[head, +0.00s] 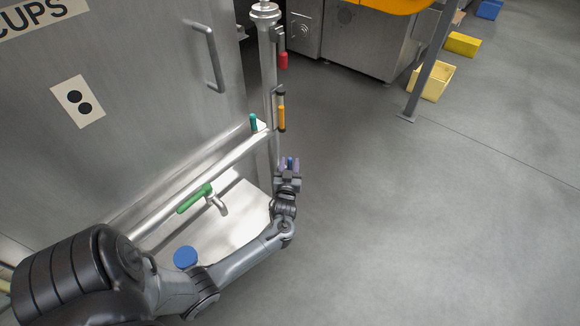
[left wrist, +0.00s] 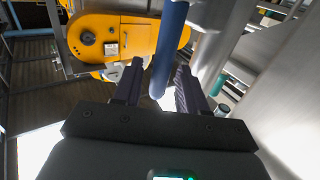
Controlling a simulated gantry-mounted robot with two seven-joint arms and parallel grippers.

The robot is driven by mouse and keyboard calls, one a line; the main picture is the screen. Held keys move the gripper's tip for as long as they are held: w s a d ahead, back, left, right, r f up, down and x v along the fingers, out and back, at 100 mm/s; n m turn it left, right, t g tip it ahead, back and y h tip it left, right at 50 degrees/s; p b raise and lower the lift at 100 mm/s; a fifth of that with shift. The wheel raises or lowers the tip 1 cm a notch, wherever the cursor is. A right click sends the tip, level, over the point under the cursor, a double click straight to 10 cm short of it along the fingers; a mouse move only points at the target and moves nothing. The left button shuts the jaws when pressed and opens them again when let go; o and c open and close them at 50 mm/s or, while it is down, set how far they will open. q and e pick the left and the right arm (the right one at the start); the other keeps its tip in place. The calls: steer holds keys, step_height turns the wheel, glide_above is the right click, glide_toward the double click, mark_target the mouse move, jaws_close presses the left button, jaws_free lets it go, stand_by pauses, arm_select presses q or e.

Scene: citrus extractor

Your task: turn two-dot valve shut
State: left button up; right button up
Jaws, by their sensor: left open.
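Several coloured valve handles show: a green one (head: 195,198) on the slanting pipe, a teal one (head: 253,122), a yellow one (head: 281,118) and a red one (head: 284,60) by the upright pipe. I cannot tell which handle the label marks. My left gripper (head: 290,163) is open at the pipe's lower end. A blue handle (head: 290,161) stands between its fingers; in the left wrist view the blue handle (left wrist: 169,50) runs down between the open fingers (left wrist: 155,88). My right gripper is out of view.
A blue round thing (head: 186,257) is beside my left arm. The steel panel carries a bar handle (head: 205,55). A post (head: 428,65) and a cream bin (head: 432,82) stand at the upper right. Grey floor (head: 430,220) to the right is clear.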

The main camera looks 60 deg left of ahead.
arm_select(q)
steer(key=shift+w+a, duration=0.25)
steer(key=shift+a, duration=0.1)
jaws_close()
